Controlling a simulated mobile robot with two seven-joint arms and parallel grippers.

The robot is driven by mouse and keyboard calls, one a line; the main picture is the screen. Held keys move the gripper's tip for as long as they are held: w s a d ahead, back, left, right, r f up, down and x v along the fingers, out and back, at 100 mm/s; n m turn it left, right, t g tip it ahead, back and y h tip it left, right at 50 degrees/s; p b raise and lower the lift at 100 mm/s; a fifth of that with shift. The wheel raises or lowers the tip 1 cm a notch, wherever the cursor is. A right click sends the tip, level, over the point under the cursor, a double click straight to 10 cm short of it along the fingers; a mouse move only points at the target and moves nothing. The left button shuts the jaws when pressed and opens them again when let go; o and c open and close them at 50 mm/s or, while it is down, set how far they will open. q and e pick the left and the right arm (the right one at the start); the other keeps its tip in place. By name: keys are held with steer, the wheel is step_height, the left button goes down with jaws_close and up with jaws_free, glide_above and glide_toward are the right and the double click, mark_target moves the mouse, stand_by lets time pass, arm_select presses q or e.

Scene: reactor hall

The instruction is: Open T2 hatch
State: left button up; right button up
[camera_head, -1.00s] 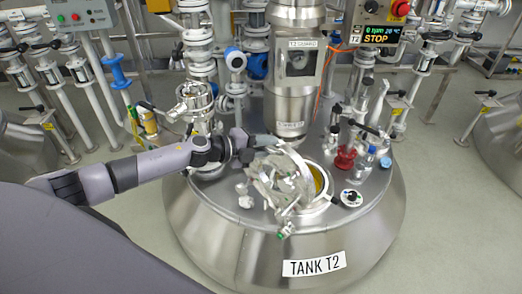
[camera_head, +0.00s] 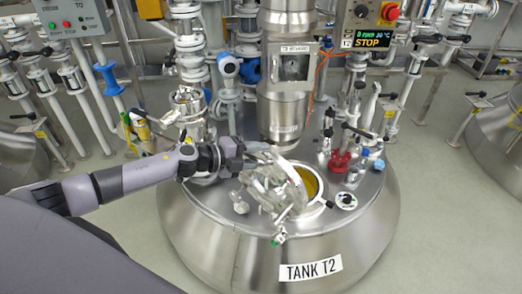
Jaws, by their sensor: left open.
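Tank T2 (camera_head: 190,230) is a round steel vessel with a "TANK T2" label on its front. Its hatch lid (camera_head: 268,190), a glass-and-metal disc with clamps, stands tilted up on the left of the round hatch opening (camera_head: 311,181). Part of the opening is uncovered and shows yellow inside. My left gripper (camera_head: 262,150) reaches in from the left and is open, at the upper back edge of the lid. Whether its fingers touch the lid is too unclear to tell. My right gripper is not in view.
The agitator column (camera_head: 284,100) rises just behind the hatch. A red fitting (camera_head: 340,162) and a black-and-white round fitting (camera_head: 346,200) stand right of the opening. Valves and pipes (camera_head: 190,105) crowd the back left. A control box (camera_head: 370,22) reads STOP.

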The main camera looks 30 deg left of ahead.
arm_select(q)
steer(key=shift+t, duration=0.3)
steer(key=shift+s+a+r, duration=0.75)
steer(key=shift+s+a, duration=0.05)
steer(key=shift+a, duration=0.2)
steer(key=shift+s+a+r, duration=0.7)
steer(key=shift+s+a, duration=0.05)
steer(key=shift+a, duration=0.2)
steer(key=v, duration=0.8)
steer(key=shift+s, duration=0.25)
steer(key=shift+d+r, duration=0.1)
steer(key=shift+d, duration=0.05)
